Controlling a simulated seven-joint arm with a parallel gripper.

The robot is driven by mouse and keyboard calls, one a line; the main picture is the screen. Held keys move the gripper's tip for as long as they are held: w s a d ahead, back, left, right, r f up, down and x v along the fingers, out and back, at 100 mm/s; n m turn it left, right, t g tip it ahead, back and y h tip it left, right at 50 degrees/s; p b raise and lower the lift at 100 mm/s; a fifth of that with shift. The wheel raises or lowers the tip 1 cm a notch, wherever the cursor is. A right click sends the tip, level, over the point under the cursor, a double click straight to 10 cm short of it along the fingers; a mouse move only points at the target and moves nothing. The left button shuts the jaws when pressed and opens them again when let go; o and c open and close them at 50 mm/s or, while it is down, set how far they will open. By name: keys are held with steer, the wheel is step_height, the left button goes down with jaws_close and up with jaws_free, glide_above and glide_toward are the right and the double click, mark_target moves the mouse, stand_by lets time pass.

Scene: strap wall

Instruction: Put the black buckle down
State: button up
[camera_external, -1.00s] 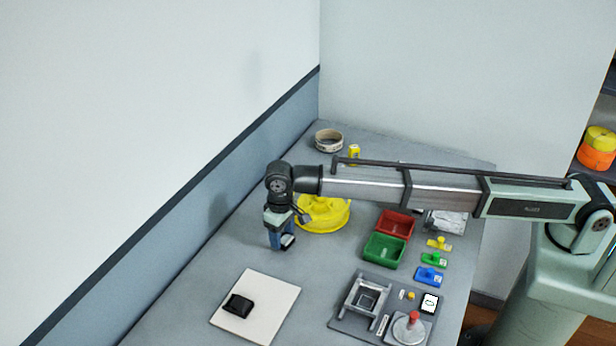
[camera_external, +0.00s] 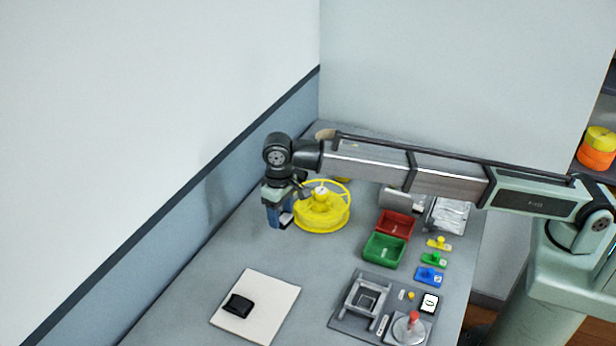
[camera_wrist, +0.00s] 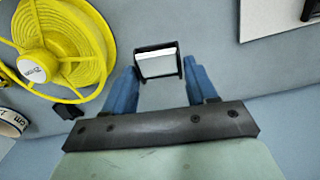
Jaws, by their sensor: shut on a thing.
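My gripper (camera_external: 279,217) is shut on a black buckle, which shows in the wrist view (camera_wrist: 157,48) as a small dark rectangular frame with a pale middle. The blue fingers (camera_wrist: 162,85) stand on either side of it. The buckle appears held above the grey bench, to the left of the yellow strap reel (camera_external: 322,213). In the external view the held piece is small and partly hidden by the fingers. Another black piece (camera_external: 238,305) lies on the white board (camera_external: 272,305) at the front; I cannot tell exactly what it is.
A red bin (camera_external: 396,224) and a green bin (camera_external: 384,250) stand to the right. A grey fixture (camera_external: 366,297) and a red-knobbed piece (camera_external: 413,318) are at front right. The blue-grey wall (camera_external: 180,225) runs along the left. Bench between gripper and white board is clear.

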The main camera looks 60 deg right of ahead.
steer(key=shift+a+r, duration=0.15)
steer(key=shift+r, duration=0.35)
steer(key=n, duration=0.2)
glide_toward(272, 301)
steer(key=d+r, duration=0.3)
steer(key=d, duration=0.1)
steer(key=shift+a, duration=2)
steer(key=shift+m, duration=0.4)
steer(key=shift+f, duration=4.55)
steer(key=shift+f, duration=0.1)
steer(key=o, duration=1.1)
steer(key=shift+c, duration=0.2)
step_height(272, 301, up, 12)
